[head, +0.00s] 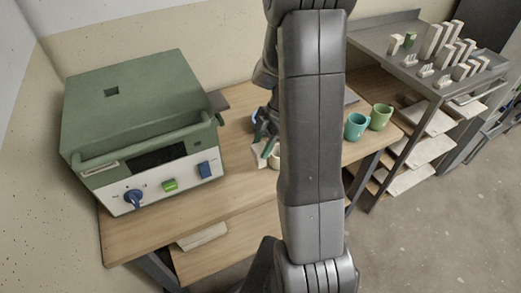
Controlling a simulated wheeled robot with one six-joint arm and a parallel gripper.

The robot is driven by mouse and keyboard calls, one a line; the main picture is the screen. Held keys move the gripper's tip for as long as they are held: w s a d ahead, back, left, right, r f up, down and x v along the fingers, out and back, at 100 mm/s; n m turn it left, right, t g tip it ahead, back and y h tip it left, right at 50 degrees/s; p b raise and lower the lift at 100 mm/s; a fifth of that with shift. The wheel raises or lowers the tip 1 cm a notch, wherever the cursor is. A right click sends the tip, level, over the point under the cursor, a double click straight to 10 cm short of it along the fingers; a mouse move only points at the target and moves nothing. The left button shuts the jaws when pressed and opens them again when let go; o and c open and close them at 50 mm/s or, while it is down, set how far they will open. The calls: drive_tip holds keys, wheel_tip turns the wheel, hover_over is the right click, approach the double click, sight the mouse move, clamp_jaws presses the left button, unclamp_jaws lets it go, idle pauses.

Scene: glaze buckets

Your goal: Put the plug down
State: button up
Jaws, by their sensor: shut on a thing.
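My gripper (267,142) is over the wooden table, right of the green kiln, and my own arm hides much of it. It is shut on a small pale piece (259,155), which I take for the plug. The plug is only partly visible, and I cannot tell whether it touches the tabletop. The green kiln (135,105) stands on the left of the table (235,178).
A teal mug (356,126) and a green mug (380,117) stand at the table's right. A grey metal rack (385,47) beyond holds several pale upright pieces. A pale slab (202,237) lies on the lower shelf. Bare tabletop shows right of the kiln.

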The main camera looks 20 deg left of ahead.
drive_tip(key=shift+f, duration=2.25)
drive_tip(key=shift+f, duration=0.1)
drive_tip(key=o, duration=1.3)
drive_tip(key=shift+r+p, duration=0.2)
drive_tip(key=shift+p, duration=0.15)
drive_tip(key=b+v, duration=0.1)
drive_tip(key=v, duration=1)
drive_tip(key=shift+r+b, duration=0.3)
drive_tip(key=shift+r, duration=0.1)
drive_tip(key=shift+d, duration=0.1)
